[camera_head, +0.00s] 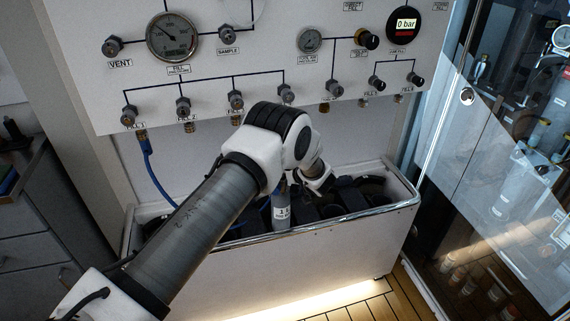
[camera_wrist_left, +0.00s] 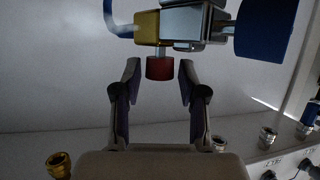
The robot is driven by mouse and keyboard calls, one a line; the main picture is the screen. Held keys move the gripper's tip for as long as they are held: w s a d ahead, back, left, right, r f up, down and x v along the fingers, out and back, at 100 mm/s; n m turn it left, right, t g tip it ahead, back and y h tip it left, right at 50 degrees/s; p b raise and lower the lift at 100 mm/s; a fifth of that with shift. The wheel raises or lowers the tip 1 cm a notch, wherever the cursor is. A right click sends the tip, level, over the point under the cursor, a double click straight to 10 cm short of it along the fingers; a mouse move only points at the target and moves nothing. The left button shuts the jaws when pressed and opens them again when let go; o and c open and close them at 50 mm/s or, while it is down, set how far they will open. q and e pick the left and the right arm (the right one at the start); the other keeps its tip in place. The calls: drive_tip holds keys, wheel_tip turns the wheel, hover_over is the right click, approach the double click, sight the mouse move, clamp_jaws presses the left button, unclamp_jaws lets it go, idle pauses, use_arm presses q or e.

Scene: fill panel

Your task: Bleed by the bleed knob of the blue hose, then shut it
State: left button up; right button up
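The blue hose (camera_head: 150,168) hangs from the first fill fitting on the panel and drops into the white bin. In the left wrist view the blue hose (camera_wrist_left: 122,22) runs into a brass fitting (camera_wrist_left: 147,28) on a silver valve body (camera_wrist_left: 184,22). A blue knob (camera_wrist_left: 265,28) is on its right. A small red knob (camera_wrist_left: 160,68), seemingly the bleed knob, sticks out from its underside. My left gripper (camera_wrist_left: 159,72) is open, with a fingertip on each side of the red knob and small gaps showing. In the head view its fingers are hidden. My right gripper is not in view.
The white bin (camera_head: 330,232) holds a labelled cylinder (camera_head: 281,214) and dark items. Above it, the panel (camera_head: 205,75) carries gauges, knobs and a display reading 0 bar (camera_head: 404,25). A glass door (camera_head: 470,120) stands on the right, drawers (camera_head: 35,215) on the left.

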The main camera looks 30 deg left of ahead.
use_arm(q)
drive_tip(key=shift+d, duration=0.1)
drive_tip(key=v, duration=1.2)
drive_tip(key=shift+f, duration=0.1)
idle(0.7)
